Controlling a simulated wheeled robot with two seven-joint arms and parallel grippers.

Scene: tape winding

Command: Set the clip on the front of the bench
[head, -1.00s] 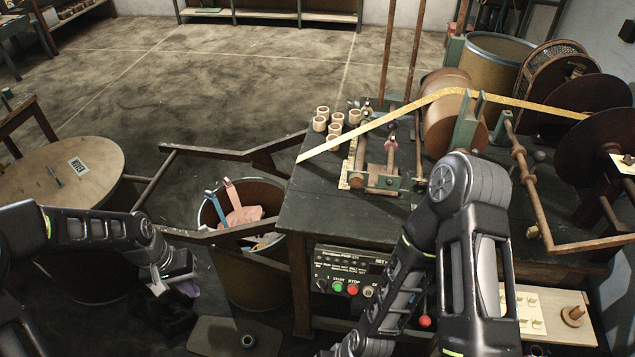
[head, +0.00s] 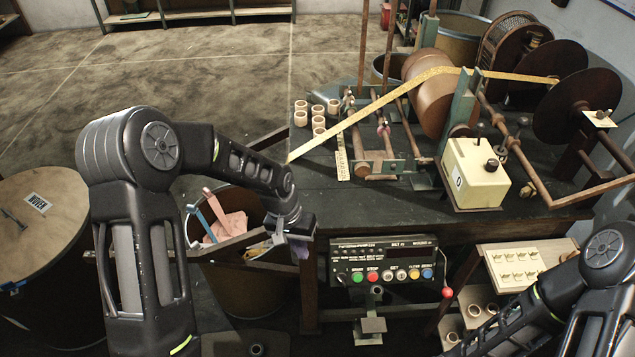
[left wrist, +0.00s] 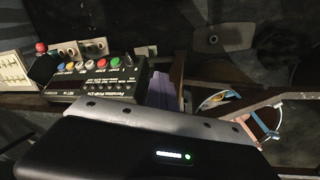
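The work bench (head: 400,222) stands ahead with its front edge above the control box. My left gripper (head: 298,240) is at the bench's front left corner, pointing down. A small lilac piece (head: 299,250), which looks like the clip, is at its tips and has moved along with it. The lilac piece also shows in the left wrist view (left wrist: 162,90), beside the control box. The fingers' contact on it is hidden. My right arm is at the lower right; its gripper is out of the picture.
The control box (head: 385,265) with coloured buttons hangs under the bench front. A bin (head: 235,285) with cloth stands left of the bench. A cream box (head: 475,178) sits at the bench's front right. Yellow tape (head: 375,105) slopes across the bench. Rings (head: 318,110) stand at left.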

